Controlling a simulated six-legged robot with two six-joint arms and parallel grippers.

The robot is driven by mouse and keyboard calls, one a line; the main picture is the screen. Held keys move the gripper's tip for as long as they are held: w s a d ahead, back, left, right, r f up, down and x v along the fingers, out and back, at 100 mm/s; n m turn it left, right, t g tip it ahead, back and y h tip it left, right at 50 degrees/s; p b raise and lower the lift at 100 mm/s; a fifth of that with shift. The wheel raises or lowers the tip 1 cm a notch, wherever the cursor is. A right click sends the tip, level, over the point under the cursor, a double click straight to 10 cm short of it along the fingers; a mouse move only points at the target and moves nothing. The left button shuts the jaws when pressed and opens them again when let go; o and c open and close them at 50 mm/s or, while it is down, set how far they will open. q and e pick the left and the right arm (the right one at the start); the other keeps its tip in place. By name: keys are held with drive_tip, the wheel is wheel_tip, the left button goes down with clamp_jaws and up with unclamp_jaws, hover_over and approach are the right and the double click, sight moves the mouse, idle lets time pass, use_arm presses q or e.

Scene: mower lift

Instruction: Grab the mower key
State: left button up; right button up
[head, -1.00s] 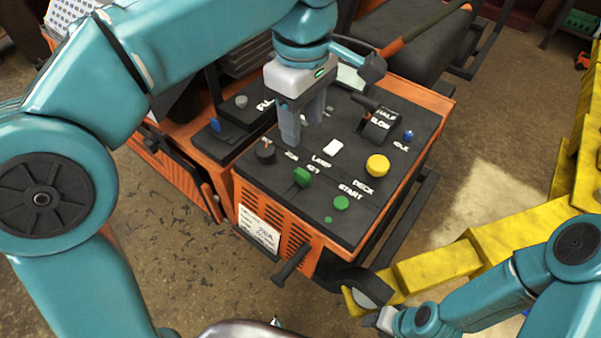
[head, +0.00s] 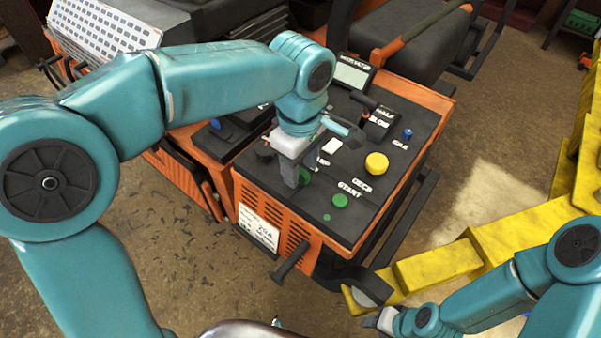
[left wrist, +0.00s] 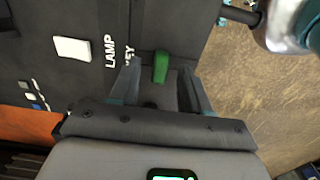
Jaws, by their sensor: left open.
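The mower key is a small green handle (left wrist: 161,67) beside the KEY label in the left wrist view. In the head view only part of the green key (head: 306,175) shows behind my left gripper. My left gripper (head: 289,184) is low over the front of the dark control panel (head: 300,208). In the left wrist view its fingers (left wrist: 161,76) are apart, with the key showing between their tips. Contact cannot be told. My right gripper (head: 384,320) is at the lower edge, beside the mower's front corner; its jaws are unclear.
A green START button (head: 340,201), a yellow DECK knob (head: 376,163) and a blue knob (head: 407,134) stand on the panel. A white lamp switch (left wrist: 72,49) is left of the key in the wrist view. A yellow lift beam (head: 440,262) runs along the right.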

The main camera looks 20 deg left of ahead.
use_arm(q)
drive_tip(key=shift+d, duration=0.15)
clamp_jaws()
